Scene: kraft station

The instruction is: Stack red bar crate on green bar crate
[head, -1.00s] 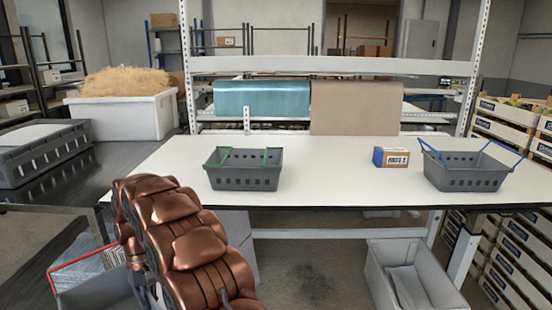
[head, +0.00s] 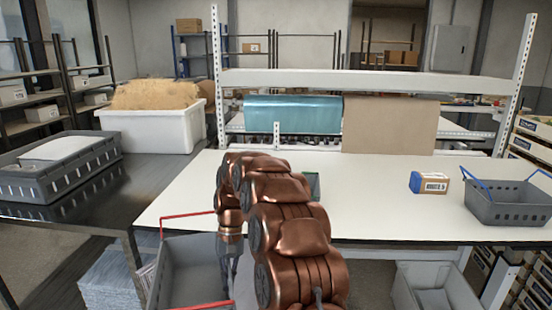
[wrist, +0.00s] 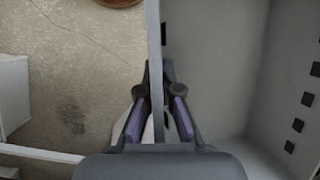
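The red bar crate (head: 184,275) is grey with red bars and hangs at the lower left, in front of the table's front edge. In the wrist view its grey interior (wrist: 215,75) fills the right side. My gripper (wrist: 158,78) is closed on the near side wall of this crate, with one finger on each side of it. Floor shows beside the crate. The green bar crate (head: 314,184) stands on the white table, and my copper arm hides nearly all of it; only a small corner shows right of the arm.
A blue bar crate (head: 507,203) and a small blue and brown box (head: 429,183) stand on the right of the white table (head: 390,215). A dark table (head: 60,215) with a grey crate is at left. A pale bin (head: 437,290) stands under the table.

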